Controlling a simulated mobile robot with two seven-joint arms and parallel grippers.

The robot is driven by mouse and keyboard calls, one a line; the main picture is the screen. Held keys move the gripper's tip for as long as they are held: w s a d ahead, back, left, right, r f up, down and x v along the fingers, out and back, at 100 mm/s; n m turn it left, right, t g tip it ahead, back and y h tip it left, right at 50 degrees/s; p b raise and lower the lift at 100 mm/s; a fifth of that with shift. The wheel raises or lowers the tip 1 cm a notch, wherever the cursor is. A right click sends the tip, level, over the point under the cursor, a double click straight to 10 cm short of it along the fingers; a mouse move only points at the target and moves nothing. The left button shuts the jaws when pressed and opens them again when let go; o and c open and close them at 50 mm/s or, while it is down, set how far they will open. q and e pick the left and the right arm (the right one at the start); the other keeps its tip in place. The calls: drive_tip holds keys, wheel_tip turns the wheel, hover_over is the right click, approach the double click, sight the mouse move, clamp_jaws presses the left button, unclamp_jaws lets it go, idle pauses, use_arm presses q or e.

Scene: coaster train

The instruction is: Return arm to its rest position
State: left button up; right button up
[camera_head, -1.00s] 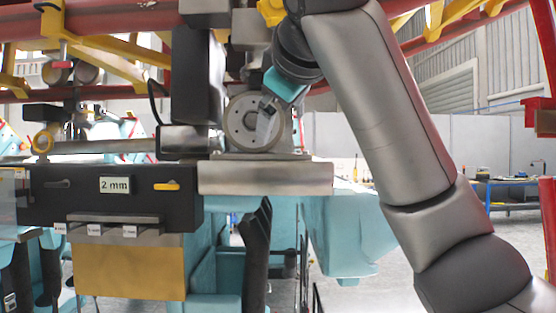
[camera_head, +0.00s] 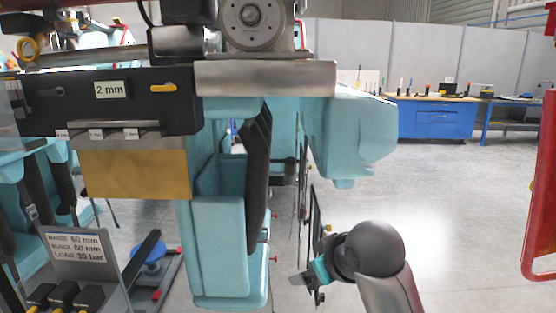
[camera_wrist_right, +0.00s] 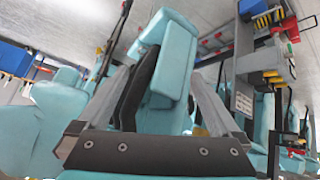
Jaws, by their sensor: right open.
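My right arm comes up from the lower right of the head view. Its right gripper (camera_head: 303,279) points left, low in the picture, in front of the pale floor and to the right of the teal coaster seat (camera_head: 230,240). In the right wrist view the two grey fingers of the gripper (camera_wrist_right: 160,76) stand apart. The seat back (camera_wrist_right: 172,58) shows beyond and between them, with nothing held. My left gripper is in neither view.
A wheel (camera_head: 252,18) sits above a metal block (camera_head: 265,78), beside a black gauge box marked 2 mm (camera_head: 60,95). A sign stand (camera_head: 77,248) is at lower left. A blue workbench (camera_head: 435,120) stands behind. A red frame (camera_head: 545,190) rises at right; floor between is open.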

drive_tip(key=s+d+f+m+g+h, duration=0.15)
drive_tip(key=s+d+f, duration=0.25)
drive_tip(key=s+f, duration=0.8)
drive_tip(key=s+d+f+m+g+h, duration=0.1)
drive_tip(key=s+d+f+m+g, duration=0.4)
drive_tip(key=s, duration=1.1)
wheel_tip(320, 180, down, 26)
drive_tip(key=s+n, duration=0.2)
drive_tip(key=n, duration=0.1)
drive_tip(key=s+d+f+b, duration=0.1)
drive_tip(key=s+d+f, duration=0.1)
drive_tip(key=s+f, duration=1.1)
drive_tip(key=shift+s+d+g, duration=0.25)
drive_tip(key=shift+s+g, duration=0.1)
drive_tip(key=shift+s, duration=0.65)
